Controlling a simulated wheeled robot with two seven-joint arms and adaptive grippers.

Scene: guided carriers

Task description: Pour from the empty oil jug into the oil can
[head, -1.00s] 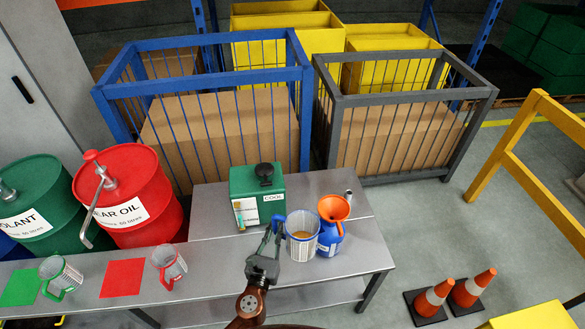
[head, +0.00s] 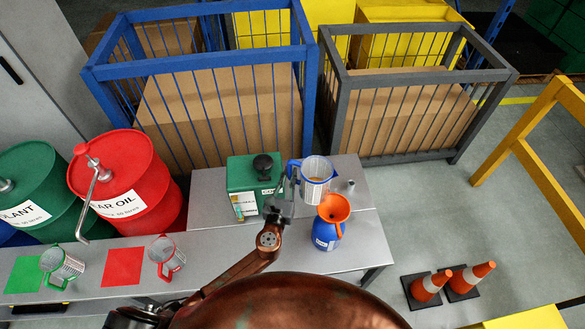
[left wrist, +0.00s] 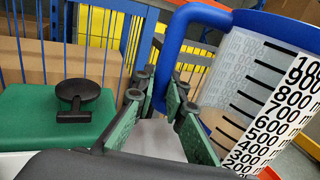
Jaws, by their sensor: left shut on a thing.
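A clear jug with a blue rim and handle (head: 314,183) is held above the bench, behind and slightly left of the oil can. The jug is apart from the funnel. My right gripper is not in view.
A green coolant box (head: 243,174) with a black cap stands left of the jug. Red (head: 128,185) and green (head: 38,185) drums, and red (head: 166,255) and green (head: 62,264) jugs, are further left. Wire cages stand behind the bench (head: 215,240).

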